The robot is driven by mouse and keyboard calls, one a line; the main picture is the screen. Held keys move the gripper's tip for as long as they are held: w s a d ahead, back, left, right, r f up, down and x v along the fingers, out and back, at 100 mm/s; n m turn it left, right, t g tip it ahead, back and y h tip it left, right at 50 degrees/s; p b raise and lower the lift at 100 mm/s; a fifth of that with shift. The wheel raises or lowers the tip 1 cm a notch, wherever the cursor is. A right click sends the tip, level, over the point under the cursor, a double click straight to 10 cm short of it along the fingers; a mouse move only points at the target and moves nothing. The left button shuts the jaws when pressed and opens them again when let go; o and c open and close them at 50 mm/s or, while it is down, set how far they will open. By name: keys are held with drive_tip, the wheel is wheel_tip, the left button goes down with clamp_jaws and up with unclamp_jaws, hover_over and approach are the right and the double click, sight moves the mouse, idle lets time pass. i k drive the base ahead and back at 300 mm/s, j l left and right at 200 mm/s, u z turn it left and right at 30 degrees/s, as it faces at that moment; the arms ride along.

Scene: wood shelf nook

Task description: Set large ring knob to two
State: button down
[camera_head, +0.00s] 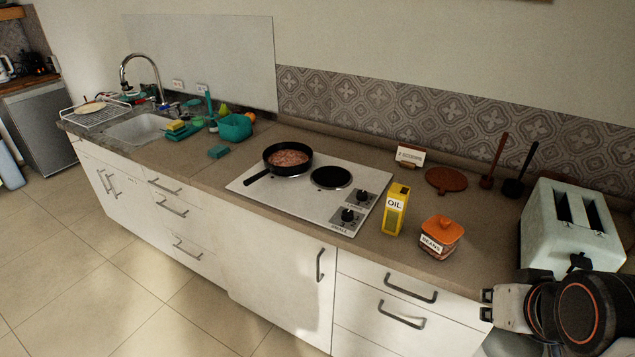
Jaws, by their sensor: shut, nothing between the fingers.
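The white cooktop (260,186) is set into the counter and has two rings. A black pan (288,157) with reddish-brown food covers the left ring. The right ring (331,177) is bare and dark. Two black knobs sit on grey plates at the cooktop's right end: a rear knob (361,196) and a front knob (347,215). The label below the front knob seems to read SMALL. The rear knob's label and both dial settings are too small to read surely. My gripper (487,305) is at the lower right, shut and empty, well away from the knobs.
A yellow oil carton (395,210) stands just right of the knobs. An orange-lidded beans jar (439,237) and a pale toaster (571,228) stand farther right, near my arm. The sink (138,128) is far left.

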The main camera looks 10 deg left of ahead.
sight(362, 196)
drive_tip(key=i+j, duration=0.3)
drive_tip(key=i+j+u, duration=0.1)
drive_tip(key=i+j, duration=0.2)
drive_tip(key=i, duration=0.25)
drive_tip(key=i+j, duration=0.25)
drive_tip(key=i, duration=0.15)
drive_tip(key=j+u, duration=0.05)
